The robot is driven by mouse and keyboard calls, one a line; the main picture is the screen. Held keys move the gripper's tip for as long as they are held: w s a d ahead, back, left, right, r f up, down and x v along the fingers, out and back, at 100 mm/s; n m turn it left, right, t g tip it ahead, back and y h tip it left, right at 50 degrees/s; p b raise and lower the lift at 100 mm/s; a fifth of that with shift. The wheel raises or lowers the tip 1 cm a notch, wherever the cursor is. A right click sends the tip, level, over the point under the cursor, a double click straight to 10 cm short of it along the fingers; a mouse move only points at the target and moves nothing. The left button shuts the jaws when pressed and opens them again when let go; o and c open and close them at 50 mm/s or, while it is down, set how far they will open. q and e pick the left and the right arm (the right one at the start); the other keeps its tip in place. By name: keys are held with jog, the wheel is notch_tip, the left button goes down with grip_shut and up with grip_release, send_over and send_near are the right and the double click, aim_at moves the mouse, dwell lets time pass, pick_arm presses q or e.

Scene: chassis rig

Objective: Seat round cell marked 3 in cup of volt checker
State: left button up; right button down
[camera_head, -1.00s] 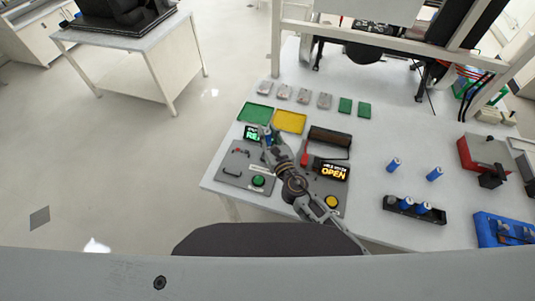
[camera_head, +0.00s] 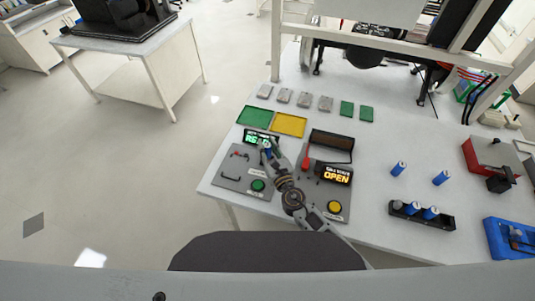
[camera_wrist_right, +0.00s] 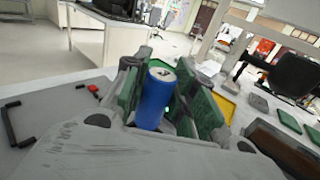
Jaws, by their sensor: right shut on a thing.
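My right gripper (camera_head: 267,152) is shut on a blue round cell, seen upright between its green-padded fingers in the right wrist view (camera_wrist_right: 154,98). Its metal top shows; no number is readable. The volt checker appears to be the grey panel (camera_head: 232,165) with a lit green display (camera_head: 258,138) and a green button (camera_head: 258,185). The gripper is over this panel's far right part, just in front of the display. I cannot make out the cup, and whether the cell touches the panel cannot be told. My left gripper is not in view.
A second panel (camera_head: 312,192) with an orange OPEN display (camera_head: 336,174) stands to the right. Green (camera_head: 254,117) and yellow (camera_head: 289,123) trays lie behind. A black rack (camera_head: 446,222) holds cells; two blue cells (camera_head: 399,168) (camera_head: 440,177) stand loose. The table's middle is clear.

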aim_at(269, 156)
jog(key=shift+f+b, duration=1)
jog(key=shift+f, duration=0.9)
jog(key=shift+f, duration=0.1)
jog(key=c, duration=1.2)
grip_release()
jog(key=shift+o, duration=0.2)
jog(key=shift+b+v, duration=1)
jog(key=shift+v, duration=5)
jog(key=shift+s, duration=0.15)
